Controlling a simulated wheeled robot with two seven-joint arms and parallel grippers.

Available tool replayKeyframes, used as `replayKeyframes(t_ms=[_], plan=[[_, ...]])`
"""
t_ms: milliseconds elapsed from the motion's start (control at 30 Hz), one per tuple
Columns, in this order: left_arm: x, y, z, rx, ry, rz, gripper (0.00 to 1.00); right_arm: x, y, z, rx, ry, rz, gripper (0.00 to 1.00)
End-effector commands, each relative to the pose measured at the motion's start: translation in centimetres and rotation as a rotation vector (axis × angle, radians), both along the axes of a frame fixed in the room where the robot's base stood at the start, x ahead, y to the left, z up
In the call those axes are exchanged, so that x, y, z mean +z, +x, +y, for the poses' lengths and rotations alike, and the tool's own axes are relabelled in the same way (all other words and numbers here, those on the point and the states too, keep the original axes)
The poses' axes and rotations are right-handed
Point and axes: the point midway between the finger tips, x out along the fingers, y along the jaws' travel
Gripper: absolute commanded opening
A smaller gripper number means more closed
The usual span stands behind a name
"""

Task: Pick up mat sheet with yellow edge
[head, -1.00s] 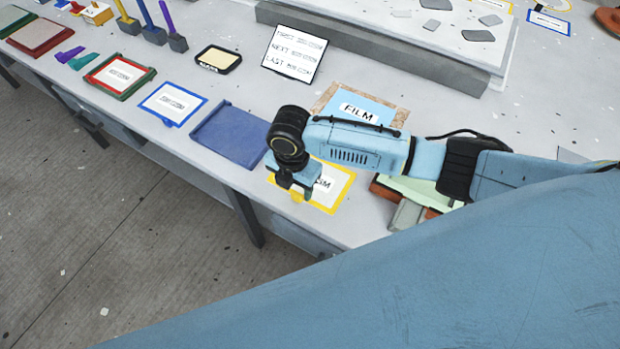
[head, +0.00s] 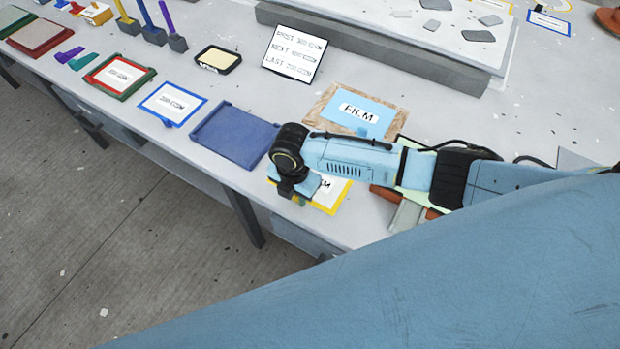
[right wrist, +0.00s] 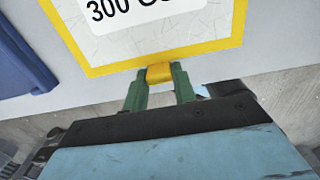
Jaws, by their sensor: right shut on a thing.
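The mat sheet with the yellow edge (head: 345,189) lies at the table's front edge, partly hidden under my right arm in the head view. In the right wrist view the mat sheet (right wrist: 215,45) shows its white face, printed "300" and a cut-off word, and a yellow tab at its near edge. My right gripper (right wrist: 160,75) is shut on that yellow tab, its green fingers on either side. In the head view my right gripper (head: 288,194) is mostly hidden behind the wrist. I cannot tell whether the sheet is lifted off the table. My left gripper is not in view.
A blue tray (head: 235,135) lies left of the gripper. A blue-edged sheet (head: 172,103) is further left. A board with a blue FILM sheet (head: 365,110) lies behind the arm. A sign (head: 294,54) and a grey raised slab (head: 380,56) stand at the back.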

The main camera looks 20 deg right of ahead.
Motion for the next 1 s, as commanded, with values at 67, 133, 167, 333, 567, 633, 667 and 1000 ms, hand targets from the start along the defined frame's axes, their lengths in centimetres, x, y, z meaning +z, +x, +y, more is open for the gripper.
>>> replayKeyframes(t_ms=[67,133,167,333,567,633,667,1000], plan=[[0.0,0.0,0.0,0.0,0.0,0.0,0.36,0.0,0.0,0.0,0.0,0.0,0.0,0.05],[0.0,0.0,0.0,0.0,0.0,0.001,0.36,0.0,0.0,0.0,0.0,0.0,0.0,0.05],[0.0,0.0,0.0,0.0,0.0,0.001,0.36,0.1,0.0,0.0,0.0,0.0,0.0,0.05],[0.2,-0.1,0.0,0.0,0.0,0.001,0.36,1.5,0.1,0.0,0.001,0.002,-0.002,0.05],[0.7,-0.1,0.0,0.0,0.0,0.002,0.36,6.2,0.1,0.0,0.002,0.002,-0.004,0.05],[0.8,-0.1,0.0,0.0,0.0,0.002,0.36,7.4,0.1,0.0,0.001,0.001,-0.003,0.05],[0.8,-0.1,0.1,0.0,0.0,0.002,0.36,7.9,0.1,0.0,0.002,0.002,-0.004,0.05],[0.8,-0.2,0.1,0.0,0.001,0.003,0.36,10.1,0.0,0.0,0.0,0.001,0.001,0.05]])
